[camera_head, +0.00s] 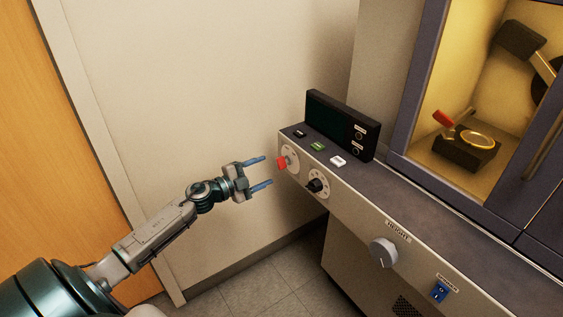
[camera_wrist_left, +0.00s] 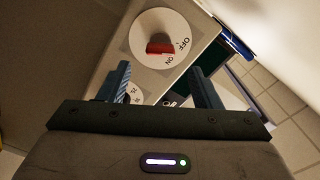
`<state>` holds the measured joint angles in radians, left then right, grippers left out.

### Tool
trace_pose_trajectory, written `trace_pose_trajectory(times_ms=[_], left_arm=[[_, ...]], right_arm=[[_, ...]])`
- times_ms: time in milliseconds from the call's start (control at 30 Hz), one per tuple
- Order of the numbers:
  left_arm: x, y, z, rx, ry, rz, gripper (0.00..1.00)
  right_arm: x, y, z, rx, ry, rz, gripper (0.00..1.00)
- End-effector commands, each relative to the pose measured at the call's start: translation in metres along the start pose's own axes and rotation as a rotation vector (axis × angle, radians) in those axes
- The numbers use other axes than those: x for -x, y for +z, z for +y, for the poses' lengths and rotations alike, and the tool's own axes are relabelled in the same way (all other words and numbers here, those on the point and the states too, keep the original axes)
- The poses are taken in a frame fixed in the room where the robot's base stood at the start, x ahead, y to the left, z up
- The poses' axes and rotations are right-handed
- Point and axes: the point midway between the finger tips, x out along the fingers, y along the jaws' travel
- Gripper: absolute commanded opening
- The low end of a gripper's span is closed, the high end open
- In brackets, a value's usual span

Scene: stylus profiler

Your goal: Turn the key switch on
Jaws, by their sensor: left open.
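The key switch is a red key-like handle (camera_head: 282,162) on a round white dial at the left end of the machine's front panel. In the left wrist view the red handle (camera_wrist_left: 158,48) sits in the middle of the dial (camera_wrist_left: 149,28), which is marked OFF and ON. Its right end lies close to both marks; I cannot tell exactly which one it points at. My left gripper (camera_head: 268,171) is open and empty, just left of the red handle. In the left wrist view its two fingers (camera_wrist_left: 160,78) are apart, and the handle shows beyond the gap between them. My right gripper is not in view.
A black knob (camera_head: 317,186) on a numbered dial sits right beside the key switch. A large grey knob (camera_head: 383,252) and a blue switch (camera_head: 440,292) are further right. A dark display (camera_head: 342,125) and small buttons are on top. The wall side is clear.

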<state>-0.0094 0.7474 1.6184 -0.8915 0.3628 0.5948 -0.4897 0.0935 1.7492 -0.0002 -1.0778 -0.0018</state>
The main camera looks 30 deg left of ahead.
Motion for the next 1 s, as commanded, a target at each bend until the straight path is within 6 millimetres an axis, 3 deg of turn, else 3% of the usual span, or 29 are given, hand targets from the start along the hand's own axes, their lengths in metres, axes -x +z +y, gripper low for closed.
trace_pose_trajectory(times_ms=[133, 400, 867, 1000], left_arm=[[-0.028, -0.002, -0.003, 0.005, -0.006, 0.001, 0.58], [-0.066, 0.0, -0.001, 0.003, -0.004, 0.0, 0.58], [-0.078, 0.001, 0.0, 0.002, -0.001, -0.001, 0.58], [-0.078, 0.001, 0.0, 0.002, -0.001, -0.001, 0.31]], right_arm=[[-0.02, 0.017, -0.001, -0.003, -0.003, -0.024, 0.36], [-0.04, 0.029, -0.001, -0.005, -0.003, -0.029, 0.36], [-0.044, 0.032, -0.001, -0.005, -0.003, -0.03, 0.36], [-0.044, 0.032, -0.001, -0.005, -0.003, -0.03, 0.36]])
